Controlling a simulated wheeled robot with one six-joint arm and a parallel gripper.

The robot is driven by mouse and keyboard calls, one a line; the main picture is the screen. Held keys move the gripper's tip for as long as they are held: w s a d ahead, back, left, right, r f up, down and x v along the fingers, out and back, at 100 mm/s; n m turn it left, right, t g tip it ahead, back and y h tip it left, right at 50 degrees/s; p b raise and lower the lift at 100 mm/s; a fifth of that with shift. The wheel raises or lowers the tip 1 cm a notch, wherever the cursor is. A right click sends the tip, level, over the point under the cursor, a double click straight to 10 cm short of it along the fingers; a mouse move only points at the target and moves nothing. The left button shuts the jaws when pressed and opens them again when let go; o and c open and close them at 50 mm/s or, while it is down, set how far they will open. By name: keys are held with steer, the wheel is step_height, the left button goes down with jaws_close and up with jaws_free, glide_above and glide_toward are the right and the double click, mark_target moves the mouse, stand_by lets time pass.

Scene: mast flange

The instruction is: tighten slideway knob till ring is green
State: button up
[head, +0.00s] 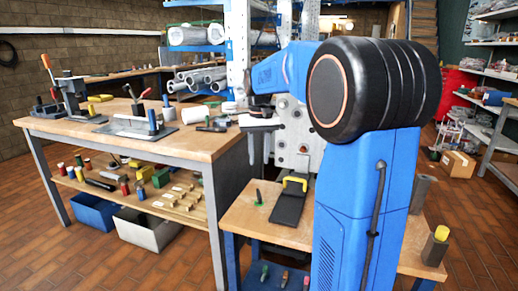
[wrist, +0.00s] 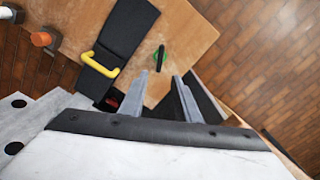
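My gripper (wrist: 159,76) shows in the wrist view with two grey fingers spread apart and nothing between them. In the head view its pale body (head: 260,121) is above the low bench, left of my blue arm. A black slideway (wrist: 125,30) with a yellow handle (wrist: 101,64) lies on the bench left of the fingers; it also shows in the head view (head: 289,207). A small black upright part with a green base (wrist: 159,58) stands right of the slideway, beyond the fingertips, apparently untouched. A small red spot (wrist: 119,96) shows beside the left finger; I cannot tell whether it is a knob ring.
A grey perforated plate (wrist: 30,115) is at the left of the wrist view. A larger workbench (head: 180,142) with tools and parts stands left. A dark post with a yellow top (head: 435,246) stands on the low bench at right. Bench surface around the green-based part is bare.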

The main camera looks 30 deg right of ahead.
steer(key=shift+r, duration=1.55)
steer(key=s+a+f+n+t, duration=0.25)
steer(key=s+a, duration=0.75)
steer(key=s, duration=0.5)
steer(key=s+a+f+n+t, duration=0.1)
steer(key=s+a+f, duration=0.2)
steer(key=s+f, duration=0.2)
steer(key=s+a+f+n+t, duration=0.1)
steer(key=s+a+f, duration=0.1)
steer(key=s+f, duration=0.4)
steer(key=shift+s+a, duration=0.4)
steer(key=shift+s, duration=1.7)
steer(key=shift+r, duration=0.1)
